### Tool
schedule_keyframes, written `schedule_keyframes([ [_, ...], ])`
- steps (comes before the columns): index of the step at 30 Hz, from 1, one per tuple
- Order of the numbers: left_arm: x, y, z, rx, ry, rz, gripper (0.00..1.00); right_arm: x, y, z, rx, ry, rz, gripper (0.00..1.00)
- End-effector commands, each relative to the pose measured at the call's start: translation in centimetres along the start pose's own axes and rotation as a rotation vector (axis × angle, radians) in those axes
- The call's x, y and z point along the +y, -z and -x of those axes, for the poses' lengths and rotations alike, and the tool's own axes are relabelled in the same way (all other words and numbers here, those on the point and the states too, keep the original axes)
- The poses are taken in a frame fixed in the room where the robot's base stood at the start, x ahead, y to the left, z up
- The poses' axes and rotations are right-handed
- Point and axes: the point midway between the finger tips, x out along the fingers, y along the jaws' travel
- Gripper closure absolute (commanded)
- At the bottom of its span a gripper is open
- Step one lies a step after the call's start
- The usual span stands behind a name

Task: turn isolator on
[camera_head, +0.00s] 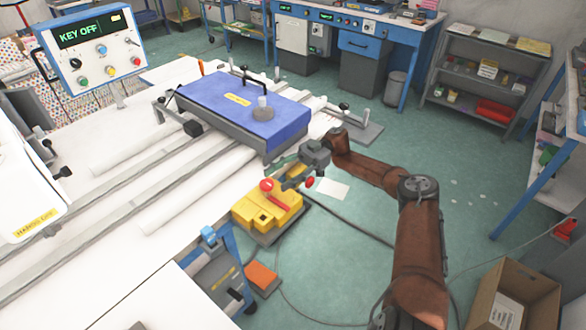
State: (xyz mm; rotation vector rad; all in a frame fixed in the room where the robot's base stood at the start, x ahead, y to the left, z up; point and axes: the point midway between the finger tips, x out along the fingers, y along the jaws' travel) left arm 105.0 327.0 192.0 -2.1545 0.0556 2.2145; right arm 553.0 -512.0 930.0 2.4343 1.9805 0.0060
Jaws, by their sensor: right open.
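A yellow box (266,215) with a red round knob (266,185) and a red bar-shaped handle (277,203) on top stands on a dark base right of the white table; I cannot tell for sure which part is the isolator. A control panel (92,52) at the upper left has a screen that reads KEY OFF, with several coloured buttons and knobs. My right gripper (282,174) is open just above the far side of the yellow box, near the red knob. I cannot tell whether it touches. My left gripper is out of view.
A blue padded block (225,97) with a black handle lies on rails across the white table (70,265). An orange pedal (261,275) and cables lie on the green floor. A cardboard box (515,300) stands at the lower right.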

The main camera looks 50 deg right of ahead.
Motion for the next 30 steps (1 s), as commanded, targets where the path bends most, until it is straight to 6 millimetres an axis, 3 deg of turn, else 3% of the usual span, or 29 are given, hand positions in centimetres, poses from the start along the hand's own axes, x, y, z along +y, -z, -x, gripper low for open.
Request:
schedule_keyframes([
  [6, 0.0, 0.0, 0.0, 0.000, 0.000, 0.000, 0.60, 0.1, 0.0, 3.8, 0.000, -0.003, 0.000, 0.53],
  [12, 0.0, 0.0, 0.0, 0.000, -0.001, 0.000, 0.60, 0.1, -0.1, 5.9, 0.001, -0.001, -0.002, 0.53],
  [30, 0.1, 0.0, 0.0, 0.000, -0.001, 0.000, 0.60, 0.0, -0.1, 6.9, 0.000, 0.001, -0.002, 0.53],
])
